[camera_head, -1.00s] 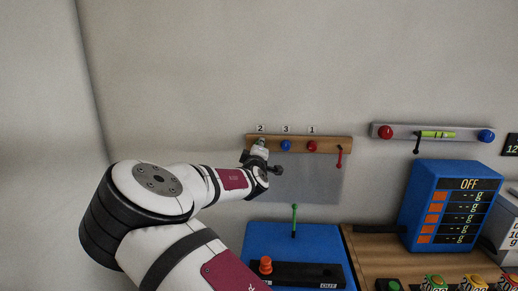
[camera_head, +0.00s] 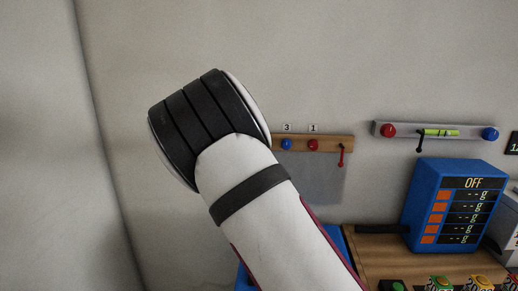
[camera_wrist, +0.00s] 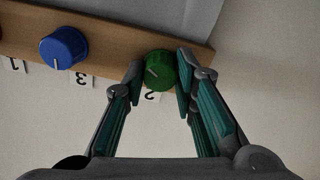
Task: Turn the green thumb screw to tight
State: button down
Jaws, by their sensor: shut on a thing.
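The green thumb screw (camera_wrist: 160,66) sits on a wooden rail (camera_wrist: 112,45) beside the upside-down label 2 in the wrist view. A pale mark shows on its face. My gripper (camera_wrist: 160,75) has one finger on each side of the screw and is shut on it. In the head view, my arm hides the gripper, the green screw and the left end of the rail. How tight the screw is cannot be told.
A blue knob (camera_wrist: 64,47) is beside the green one, at label 3. A red knob (camera_head: 313,145) is at label 1. A red hanging lever (camera_head: 341,154) is at the rail's right end. A grey bar with a level (camera_head: 440,133) and a blue display box (camera_head: 455,205) reading OFF are farther right.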

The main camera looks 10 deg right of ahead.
jog(key=shift+m+b, duration=14.8)
jog(key=shift+b, duration=0.55)
jog(key=c, duration=1.3)
grip_release()
